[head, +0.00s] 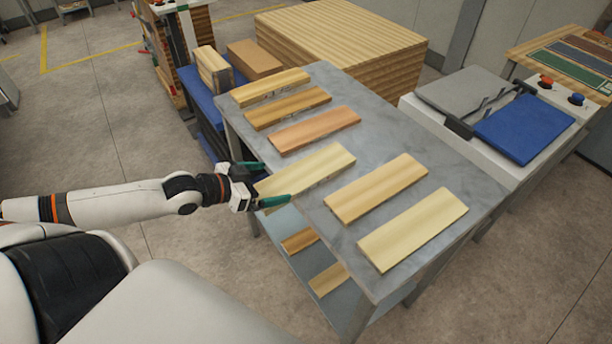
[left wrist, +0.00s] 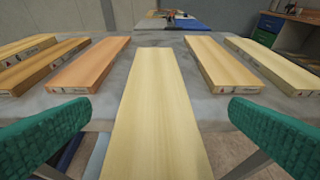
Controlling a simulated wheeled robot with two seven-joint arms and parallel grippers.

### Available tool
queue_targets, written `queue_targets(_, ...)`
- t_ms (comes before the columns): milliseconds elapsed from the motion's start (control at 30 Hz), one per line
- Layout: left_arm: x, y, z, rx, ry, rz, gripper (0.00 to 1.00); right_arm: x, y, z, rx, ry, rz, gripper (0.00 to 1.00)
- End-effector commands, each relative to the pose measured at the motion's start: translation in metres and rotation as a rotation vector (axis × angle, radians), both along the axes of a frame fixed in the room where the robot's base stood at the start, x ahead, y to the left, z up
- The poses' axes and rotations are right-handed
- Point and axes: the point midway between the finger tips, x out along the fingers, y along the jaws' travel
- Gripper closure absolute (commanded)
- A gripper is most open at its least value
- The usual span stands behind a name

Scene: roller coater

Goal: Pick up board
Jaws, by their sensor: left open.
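Several wooden boards lie in a row on the grey table. A pale yellow board (head: 318,165) lies in the middle of the row, its left end by the table edge. My left gripper (head: 268,183) is open at that end, with one green finger on each side of the board. In the left wrist view the same board (left wrist: 156,110) runs lengthwise between the two open fingers (left wrist: 160,125), and a gap shows on both sides. The fingers do not touch it there. My right gripper is not in view.
A reddish board (head: 315,130) lies behind the pale one, and a tan board (head: 376,188) lies in front. The grey table (head: 395,145) has a lower shelf with small boards. A machine with a blue plate (head: 525,128) stands right, a large wood stack (head: 340,40) behind.

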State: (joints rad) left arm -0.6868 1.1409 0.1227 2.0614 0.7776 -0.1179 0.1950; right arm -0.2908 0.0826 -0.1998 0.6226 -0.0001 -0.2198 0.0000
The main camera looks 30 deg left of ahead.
Motion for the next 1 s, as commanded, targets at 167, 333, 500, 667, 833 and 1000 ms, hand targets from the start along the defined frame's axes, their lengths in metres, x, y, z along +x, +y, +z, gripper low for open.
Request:
queue_targets(167, 0.019, -0.007, -0.009, 0.001, -0.006, 0.001, 0.0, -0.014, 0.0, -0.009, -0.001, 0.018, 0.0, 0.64)
queue_targets(333, 0.033, -0.012, -0.016, 0.0, -0.003, 0.003, 0.0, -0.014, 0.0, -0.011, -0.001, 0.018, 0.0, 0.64)
queue_targets(500, 0.04, -0.015, -0.02, 0.001, -0.001, 0.0, 0.0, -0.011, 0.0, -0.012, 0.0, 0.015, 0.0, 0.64)
queue_targets(667, 0.046, -0.017, -0.021, 0.0, -0.002, 0.002, 0.0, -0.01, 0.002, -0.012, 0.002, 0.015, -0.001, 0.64)
queue_targets(833, 0.065, -0.02, -0.025, -0.001, -0.004, 0.003, 0.0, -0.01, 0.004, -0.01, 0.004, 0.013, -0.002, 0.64)
queue_targets(1000, 0.082, -0.026, -0.033, 0.0, -0.002, 0.003, 0.0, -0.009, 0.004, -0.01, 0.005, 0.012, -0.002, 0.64)
